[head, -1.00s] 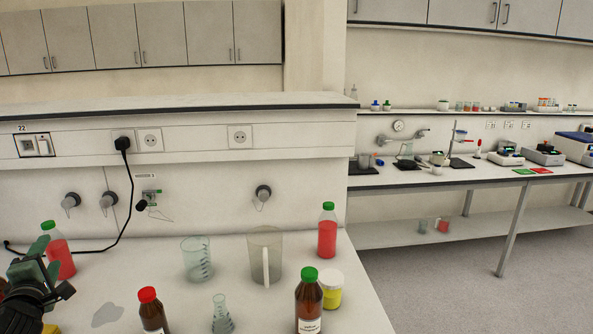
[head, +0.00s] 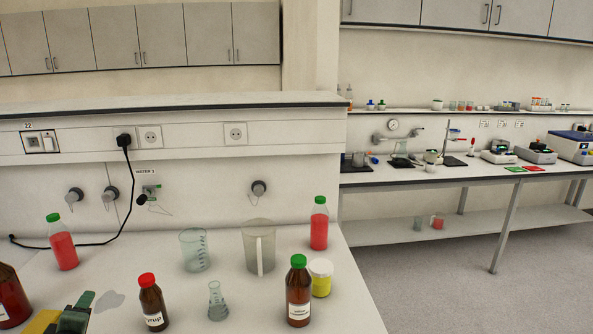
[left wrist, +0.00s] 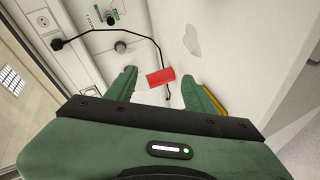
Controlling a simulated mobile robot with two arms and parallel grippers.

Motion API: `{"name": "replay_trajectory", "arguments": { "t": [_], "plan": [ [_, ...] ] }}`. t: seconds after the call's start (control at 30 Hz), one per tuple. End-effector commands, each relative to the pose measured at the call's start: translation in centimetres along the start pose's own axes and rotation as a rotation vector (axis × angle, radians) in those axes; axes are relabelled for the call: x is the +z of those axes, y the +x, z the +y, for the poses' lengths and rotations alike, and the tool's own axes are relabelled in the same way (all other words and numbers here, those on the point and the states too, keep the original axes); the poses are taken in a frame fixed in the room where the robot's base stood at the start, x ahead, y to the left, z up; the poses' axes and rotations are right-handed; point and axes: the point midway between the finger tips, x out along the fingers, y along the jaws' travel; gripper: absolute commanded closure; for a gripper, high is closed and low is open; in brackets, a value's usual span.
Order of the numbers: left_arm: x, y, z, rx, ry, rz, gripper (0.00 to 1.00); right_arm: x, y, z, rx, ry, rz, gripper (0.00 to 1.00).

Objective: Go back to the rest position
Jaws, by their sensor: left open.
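My left gripper (head: 78,311) shows at the bottom left of the head view, its green fingers low near the bench front. In the left wrist view (left wrist: 160,84) its two green fingers are spread apart with nothing held between them. Beyond them stands a bottle of red liquid (left wrist: 160,77), apart from the fingers. In the head view this green-capped red bottle (head: 63,245) stands upright at the bench's left, behind the gripper. My right gripper is in neither view.
A red-capped brown bottle (head: 152,304), a flask (head: 217,303), a beaker (head: 195,252), a jug (head: 258,250), a green-capped brown bottle (head: 299,295), a yellow jar (head: 321,280) and another red-liquid bottle (head: 319,226) stand on the bench. A brown bottle (head: 10,300) is at the left edge.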

Motion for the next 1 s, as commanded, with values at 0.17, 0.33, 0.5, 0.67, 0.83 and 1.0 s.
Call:
{"name": "replay_trajectory", "arguments": {
  "t": [0.17,0.33,0.5,0.67,0.83,1.0],
  "plan": [
    [6.3,-4.3,-6.0,-0.145,0.288,-0.125,0.47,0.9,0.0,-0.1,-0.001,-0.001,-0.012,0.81],
    [12.8,-11.7,-12.5,-0.274,0.67,-0.349,0.47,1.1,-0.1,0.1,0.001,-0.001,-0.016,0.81],
    [17.3,-19.5,-16.8,-0.313,1.005,-0.612,0.47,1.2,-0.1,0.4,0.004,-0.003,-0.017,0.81],
    [19.4,-24.8,-18.7,-0.288,1.207,-0.801,0.47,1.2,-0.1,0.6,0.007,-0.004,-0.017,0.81],
    [20.8,-29.3,-19.8,-0.237,1.355,-0.961,0.47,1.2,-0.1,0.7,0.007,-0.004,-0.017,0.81],
    [21.6,-33.1,-20.4,-0.169,1.473,-1.102,0.47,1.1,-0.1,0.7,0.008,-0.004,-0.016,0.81]
  ]
}}
